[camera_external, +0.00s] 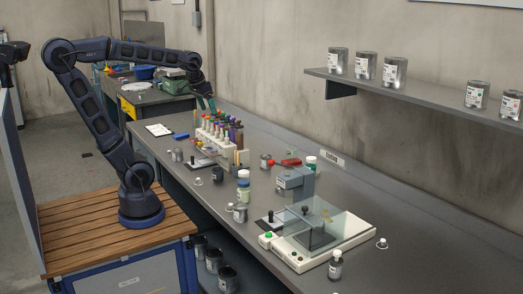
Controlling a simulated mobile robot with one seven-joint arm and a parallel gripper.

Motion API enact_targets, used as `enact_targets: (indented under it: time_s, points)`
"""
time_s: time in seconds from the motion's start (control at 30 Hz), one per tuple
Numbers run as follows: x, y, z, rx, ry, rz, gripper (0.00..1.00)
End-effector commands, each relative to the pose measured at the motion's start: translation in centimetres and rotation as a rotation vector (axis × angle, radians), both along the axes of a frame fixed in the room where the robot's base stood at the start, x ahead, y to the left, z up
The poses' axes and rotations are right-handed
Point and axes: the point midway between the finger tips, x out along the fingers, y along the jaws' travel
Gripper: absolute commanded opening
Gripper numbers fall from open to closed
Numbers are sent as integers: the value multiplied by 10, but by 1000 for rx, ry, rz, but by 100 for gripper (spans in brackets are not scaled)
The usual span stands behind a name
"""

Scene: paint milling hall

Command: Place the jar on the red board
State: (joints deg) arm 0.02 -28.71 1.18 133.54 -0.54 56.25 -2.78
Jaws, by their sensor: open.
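Several small jars stand on the bench. Another teal-lidded jar (311,163) stands farther right. I cannot tell which jar is meant.
A tube rack (222,147) stands below and right of my gripper. A grey instrument (295,184) and a balance with clear panels (320,238) fill the nearer bench. A wall shelf (400,89) carries several cans.

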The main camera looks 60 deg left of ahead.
Motion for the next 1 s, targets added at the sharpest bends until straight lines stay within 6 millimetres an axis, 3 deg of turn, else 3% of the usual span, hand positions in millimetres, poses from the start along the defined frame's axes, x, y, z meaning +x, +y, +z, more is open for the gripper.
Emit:
enact_targets:
  time_s: [0.03,0.2,0.4,1.0]
  points:
    - [-16,-1,-4,4,-13,-8,71]
    - [-61,-4,-21,19,-44,-37,71]
    - [-93,-6,-38,31,-65,-58,71]
    - [-100,-6,-43,36,-70,-64,71]
